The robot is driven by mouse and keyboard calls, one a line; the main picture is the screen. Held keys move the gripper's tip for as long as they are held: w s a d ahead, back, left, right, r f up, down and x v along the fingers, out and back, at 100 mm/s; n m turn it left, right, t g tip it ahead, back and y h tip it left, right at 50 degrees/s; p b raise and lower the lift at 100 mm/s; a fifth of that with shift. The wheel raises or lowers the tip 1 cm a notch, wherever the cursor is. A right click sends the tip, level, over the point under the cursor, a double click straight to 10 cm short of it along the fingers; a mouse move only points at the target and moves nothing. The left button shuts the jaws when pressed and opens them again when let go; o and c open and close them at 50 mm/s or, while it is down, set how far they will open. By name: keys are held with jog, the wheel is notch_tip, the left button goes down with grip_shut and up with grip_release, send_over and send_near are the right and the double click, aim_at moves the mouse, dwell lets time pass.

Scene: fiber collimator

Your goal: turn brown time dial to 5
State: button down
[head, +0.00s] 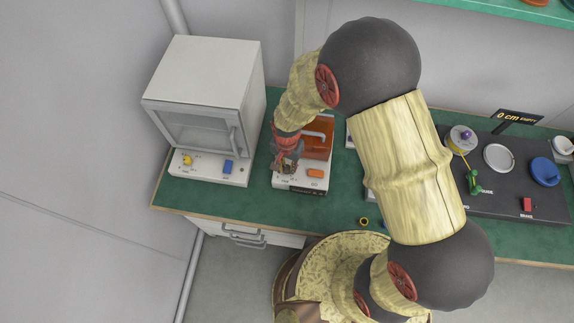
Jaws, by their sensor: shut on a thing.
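My gripper (289,168) points down at the front left of a white device with an orange cover (318,136). It is shut on the brown time dial there. The fingers hide most of the dial, so I cannot read its setting. A dark display strip (307,190) runs along the device's front edge.
A black panel (500,205) with several parts is on the right. A small yellow-and-black ring (364,221) lies on the green bench top (240,200).

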aim_at(287, 168)
jog(key=shift+m, duration=0.5)
jog(key=c, duration=1.6)
grip_release()
jog(key=shift+o, duration=0.2)
notch_tip(287, 168, up, 12)
